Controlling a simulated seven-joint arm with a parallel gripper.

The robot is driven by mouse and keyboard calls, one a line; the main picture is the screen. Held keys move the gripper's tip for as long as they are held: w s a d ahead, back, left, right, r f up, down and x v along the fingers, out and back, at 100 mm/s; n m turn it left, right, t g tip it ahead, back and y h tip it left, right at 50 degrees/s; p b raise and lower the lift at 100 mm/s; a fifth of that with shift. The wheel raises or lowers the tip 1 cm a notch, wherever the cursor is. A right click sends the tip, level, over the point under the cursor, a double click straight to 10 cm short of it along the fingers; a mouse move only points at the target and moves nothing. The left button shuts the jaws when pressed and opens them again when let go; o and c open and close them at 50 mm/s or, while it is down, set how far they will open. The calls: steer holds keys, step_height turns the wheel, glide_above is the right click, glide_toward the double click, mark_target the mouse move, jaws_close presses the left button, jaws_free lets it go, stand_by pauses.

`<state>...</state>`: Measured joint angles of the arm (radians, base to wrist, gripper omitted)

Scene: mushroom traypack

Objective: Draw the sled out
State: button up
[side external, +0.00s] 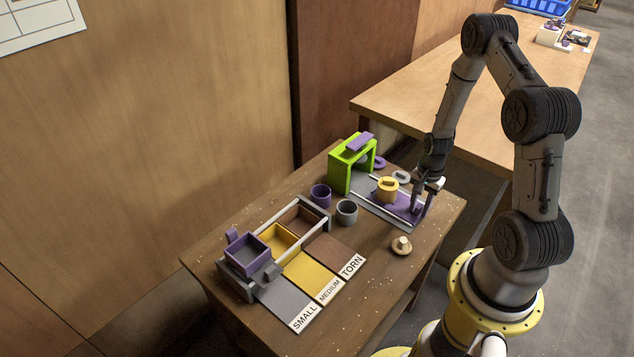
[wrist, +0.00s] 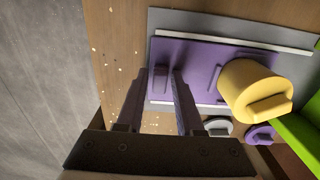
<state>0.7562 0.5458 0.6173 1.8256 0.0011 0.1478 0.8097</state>
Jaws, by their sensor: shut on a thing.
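The sled is a flat purple plate (side external: 402,208) on a grey base with pale side rails (side external: 385,214), and it also shows in the wrist view (wrist: 205,58). A yellow lidded cup with a raised tab (side external: 387,189) stands on the sled's inner part, toward the green arch (side external: 343,171); the wrist view shows it too (wrist: 252,90). My gripper (side external: 420,200) is at the sled's outer end. In the wrist view its purple fingers (wrist: 160,82) straddle a small upright purple handle (wrist: 161,76) and are shut on it. The contact itself is partly hidden.
A mushroom (side external: 401,246) sits near the front edge. A purple cup (side external: 320,195) and grey cup (side external: 347,211) stand left of the base. Grey (side external: 401,176) and purple (side external: 379,162) lids lie behind it. A rack (side external: 322,216) with bins and labelled mats is at left.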

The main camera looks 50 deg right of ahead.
steer(key=shift+s+f, duration=0.25)
steer(key=shift+f, duration=0.1)
steer(key=o, duration=1)
steer(key=shift+r, duration=0.15)
steer(key=shift+w+r, duration=0.1)
steer(key=shift+r, duration=2.15)
steer(key=shift+w+a, duration=0.1)
